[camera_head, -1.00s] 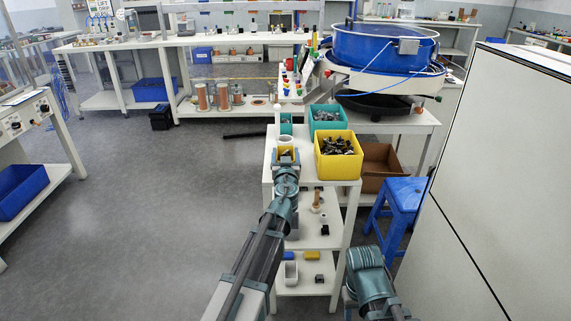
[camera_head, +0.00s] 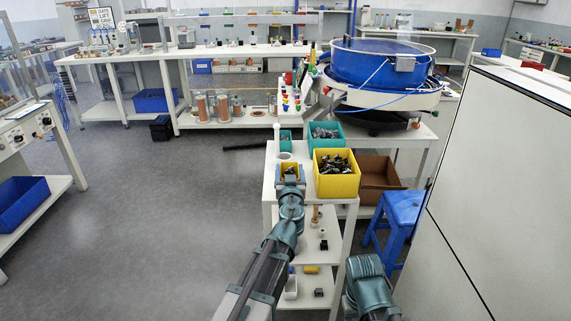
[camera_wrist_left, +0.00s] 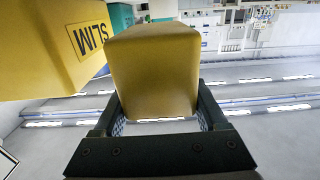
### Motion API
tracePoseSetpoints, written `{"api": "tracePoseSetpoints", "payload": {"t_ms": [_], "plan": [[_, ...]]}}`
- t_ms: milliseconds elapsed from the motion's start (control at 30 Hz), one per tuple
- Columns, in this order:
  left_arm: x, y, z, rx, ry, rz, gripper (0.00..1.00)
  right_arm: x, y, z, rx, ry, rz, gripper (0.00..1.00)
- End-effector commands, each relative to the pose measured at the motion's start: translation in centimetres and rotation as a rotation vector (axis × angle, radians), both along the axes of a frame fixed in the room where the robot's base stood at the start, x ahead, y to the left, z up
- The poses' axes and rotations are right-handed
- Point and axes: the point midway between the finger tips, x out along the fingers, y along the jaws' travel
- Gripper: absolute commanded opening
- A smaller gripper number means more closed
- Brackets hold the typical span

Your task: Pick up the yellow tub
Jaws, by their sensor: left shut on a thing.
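The yellow tub (camera_head: 291,178) is small, with dark contents or a dark inside. It is at the left side of the white stand's top in the head view, and its plain yellow wall fills the middle of the left wrist view (camera_wrist_left: 155,70). My left gripper (camera_wrist_left: 160,122) is shut on it, one finger on each side. In the head view my left gripper (camera_head: 290,188) hides its near side. I cannot tell how far it is above the top. My right arm shows at the bottom, but its gripper is not in view.
A larger yellow bin (camera_head: 337,187) of dark parts, labelled SLIM in the wrist view (camera_wrist_left: 45,45), stands close to the right of the tub. Teal bins (camera_head: 325,144) are behind on the white stand (camera_head: 269,190). A tall white cabinet (camera_head: 500,190) fills the right. Open floor lies left.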

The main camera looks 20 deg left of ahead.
Motion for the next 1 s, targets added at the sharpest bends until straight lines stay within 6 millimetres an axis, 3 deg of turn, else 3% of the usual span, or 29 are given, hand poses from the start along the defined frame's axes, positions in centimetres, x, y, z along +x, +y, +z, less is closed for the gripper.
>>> {"api": "tracePoseSetpoints", "payload": {"t_ms": [33,200,400,633,1000], "plan": [[-1.7,-0.8,0.3,0.000,0.000,-0.002,0.17,0.0,0.0,0.2,0.000,0.000,0.000,0.50],[-5.2,-2.9,0.6,0.000,0.000,-0.002,0.17,0.0,0.0,0.6,0.000,0.000,0.000,0.50],[-7.8,-4.6,0.9,0.000,0.000,-0.001,0.17,0.0,0.0,0.9,0.000,0.000,0.000,0.50],[-9.1,-5.4,1.0,0.000,0.000,0.001,0.17,0.0,0.0,1.0,0.000,0.000,0.000,0.50],[-9.1,-5.5,1.0,0.000,0.000,0.001,0.17,0.0,0.0,1.0,0.000,0.000,0.000,0.50]]}}
